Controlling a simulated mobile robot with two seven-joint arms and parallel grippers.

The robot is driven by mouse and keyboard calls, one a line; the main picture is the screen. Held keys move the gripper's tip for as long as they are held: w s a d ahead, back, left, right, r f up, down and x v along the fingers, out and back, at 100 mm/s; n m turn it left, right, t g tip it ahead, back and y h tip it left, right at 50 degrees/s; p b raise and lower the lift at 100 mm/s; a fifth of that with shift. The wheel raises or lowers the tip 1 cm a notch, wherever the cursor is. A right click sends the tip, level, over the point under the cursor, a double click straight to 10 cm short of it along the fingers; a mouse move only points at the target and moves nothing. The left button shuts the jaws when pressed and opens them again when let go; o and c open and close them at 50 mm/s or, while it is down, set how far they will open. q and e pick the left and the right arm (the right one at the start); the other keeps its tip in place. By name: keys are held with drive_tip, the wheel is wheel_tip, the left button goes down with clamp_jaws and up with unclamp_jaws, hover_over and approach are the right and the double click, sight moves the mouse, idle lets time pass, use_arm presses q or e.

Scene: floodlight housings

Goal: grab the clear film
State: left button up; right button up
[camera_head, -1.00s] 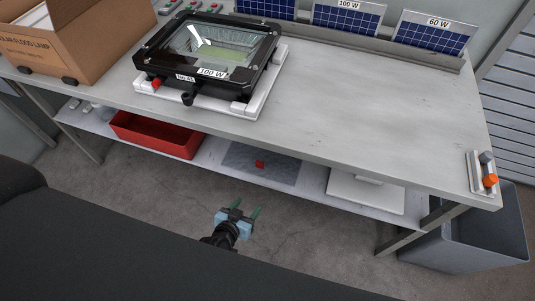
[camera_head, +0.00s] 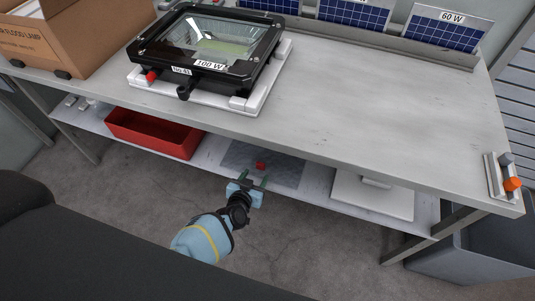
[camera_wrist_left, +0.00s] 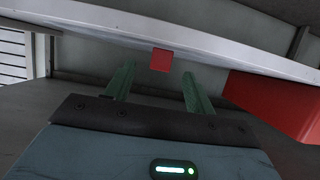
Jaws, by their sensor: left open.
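A small red piece (camera_head: 261,165) lies on a grey mat (camera_head: 284,172) on the lower shelf. I cannot make out clear film itself; the red piece may be a tab on it, but this is too small to tell. My left gripper (camera_head: 253,179) is open and empty, its two green fingers in front of the shelf edge and pointing at the red piece. In the left wrist view the red piece (camera_wrist_left: 160,60) shows between and beyond the fingertips, apart from them. My right gripper is not in view.
A red bin (camera_head: 153,134) stands left on the lower shelf, a white plate (camera_head: 372,198) right. The tabletop (camera_head: 370,110) is above, carrying a floodlight housing (camera_head: 210,45), a cardboard box (camera_head: 85,35) and small solar panels (camera_head: 441,30). A grey bin (camera_head: 465,250) stands at right.

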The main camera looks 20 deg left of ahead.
sight(260, 167)
use_arm(q)
drive_tip(key=shift+b+x, duration=1.65)
drive_tip(key=shift+x, duration=0.6)
drive_tip(key=shift+w+a+f, duration=0.1)
drive_tip(key=shift+w+a, duration=0.05)
drive_tip(key=shift+w, duration=0.2)
drive_tip(key=shift+c, duration=0.3)
drive_tip(key=c, duration=0.7)
drive_tip(key=shift+c, duration=1.4)
